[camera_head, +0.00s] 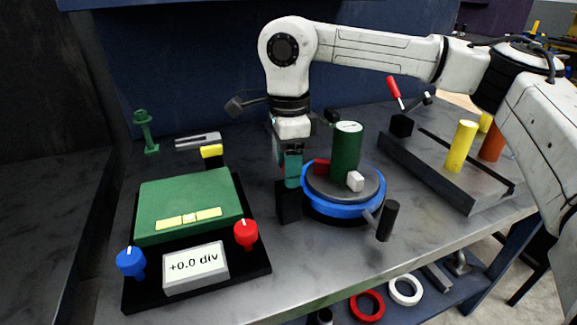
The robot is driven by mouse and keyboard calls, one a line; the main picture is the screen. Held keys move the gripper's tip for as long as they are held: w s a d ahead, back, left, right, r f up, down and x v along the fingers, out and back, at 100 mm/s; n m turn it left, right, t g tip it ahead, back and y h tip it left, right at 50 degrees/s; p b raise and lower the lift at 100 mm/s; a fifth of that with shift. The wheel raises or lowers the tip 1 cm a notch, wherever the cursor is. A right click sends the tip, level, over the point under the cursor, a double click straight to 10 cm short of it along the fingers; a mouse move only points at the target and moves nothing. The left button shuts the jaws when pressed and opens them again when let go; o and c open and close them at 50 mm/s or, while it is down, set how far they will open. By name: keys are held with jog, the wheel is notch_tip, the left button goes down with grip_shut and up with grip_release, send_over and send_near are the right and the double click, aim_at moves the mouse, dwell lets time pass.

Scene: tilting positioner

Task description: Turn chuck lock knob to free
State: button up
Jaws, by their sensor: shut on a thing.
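My gripper (291,182) points down at the left side of the chuck. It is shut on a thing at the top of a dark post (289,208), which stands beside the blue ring. This looks like the chuck lock knob, but my fingers hide most of it and its setting cannot be read. The round chuck (340,188) has a grey top and a blue ring (345,210). A green cylinder (346,148) stands upright on it between a red jaw (321,167) and a white jaw (355,181).
A black handle (388,221) sticks out at the chuck's front right. At left is a green-topped box (188,203) with a blue knob (131,262), a red knob (246,235) and a "+0.0 div" display (196,267). A grey rack (440,175) with coloured cylinders stands at right.

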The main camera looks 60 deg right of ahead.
jog(key=shift+n, duration=0.6)
jog(key=o, duration=1)
jog(key=shift+o, duration=0.2)
jog(key=shift+r, duration=0.15)
notch_tip(320, 180, up, 10)
jog(key=shift+r+p, duration=0.25)
jog(key=shift+p, duration=0.05)
